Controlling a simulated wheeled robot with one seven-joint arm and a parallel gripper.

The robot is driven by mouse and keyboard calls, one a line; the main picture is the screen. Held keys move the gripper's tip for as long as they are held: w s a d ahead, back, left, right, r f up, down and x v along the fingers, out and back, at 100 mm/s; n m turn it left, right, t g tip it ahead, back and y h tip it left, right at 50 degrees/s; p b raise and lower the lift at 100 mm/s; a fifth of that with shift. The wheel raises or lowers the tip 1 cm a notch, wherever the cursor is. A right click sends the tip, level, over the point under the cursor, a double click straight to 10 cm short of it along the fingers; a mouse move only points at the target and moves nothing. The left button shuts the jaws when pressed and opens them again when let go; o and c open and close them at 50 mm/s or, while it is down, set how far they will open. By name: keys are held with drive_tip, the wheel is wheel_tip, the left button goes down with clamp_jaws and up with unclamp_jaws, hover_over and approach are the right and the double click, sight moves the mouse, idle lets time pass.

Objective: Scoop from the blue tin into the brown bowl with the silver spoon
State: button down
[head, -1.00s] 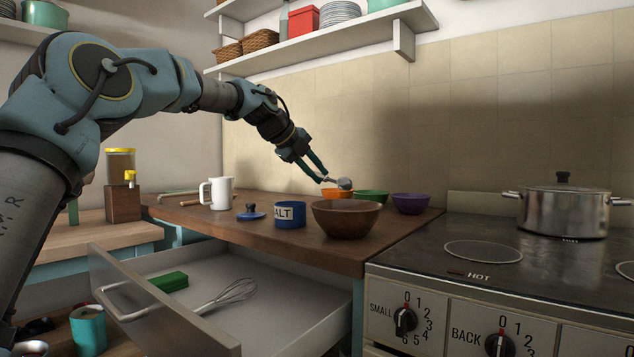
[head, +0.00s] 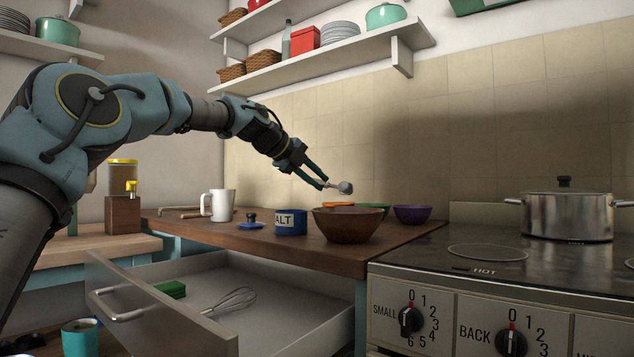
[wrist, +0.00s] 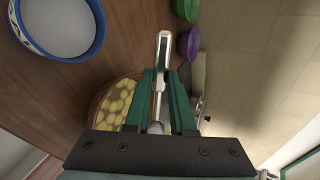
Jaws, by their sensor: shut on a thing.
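My gripper (head: 322,181) is shut on the silver spoon (wrist: 162,62), whose narrow shaft lies between the fingers in the wrist view. In the head view the spoon's pale, rounded end (head: 345,187) points right, above the brown bowl (head: 347,226) and apart from it. Whether that end carries a load is hard to tell. The blue tin (head: 291,224), lettered "ALT", stands open just left of the brown bowl. The wrist view shows the tin (wrist: 41,48) holding pale grey stuff and the brown bowl (wrist: 90,108) holding yellowish lumps, partly behind the gripper.
A blue lid (head: 251,223) and white mug (head: 222,205) stand left of the tin. Orange (head: 338,204), green (head: 376,207) and purple (head: 412,213) bowls sit behind the brown bowl. An open drawer (head: 260,312) juts out below. The stove (head: 480,262) with a pot is at right.

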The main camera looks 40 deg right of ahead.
drive_tip(key=b, duration=0.3)
drive_tip(key=shift+f+h, duration=0.35)
drive_tip(key=shift+h, duration=0.05)
drive_tip(key=h+b, duration=0.1)
drive_tip(key=b, duration=0.4)
drive_tip(key=shift+f+b, duration=0.15)
drive_tip(key=shift+b, duration=0.25)
drive_tip(key=shift+w+a+h+b, duration=0.1)
drive_tip(key=shift+h+b, duration=0.4)
drive_tip(key=shift+b, duration=0.15)
drive_tip(key=shift+r, duration=0.3)
drive_tip(key=shift+r+p, duration=0.25)
drive_tip(key=shift+p, duration=0.8)
drive_tip(key=shift+y+p, duration=0.5)
drive_tip(key=shift+p, duration=0.35)
drive_tip(key=shift+p, duration=0.35)
drive_tip(key=y+p, duration=0.2)
drive_tip(key=p, duration=0.4)
drive_tip(key=y+p, duration=0.2)
drive_tip(key=p, duration=0.5)
drive_tip(key=d+r+y+p, duration=0.1)
drive_tip(key=p, duration=0.5)
drive_tip(key=shift+s+y+p, duration=0.2)
drive_tip(key=shift+y+p, duration=0.2)
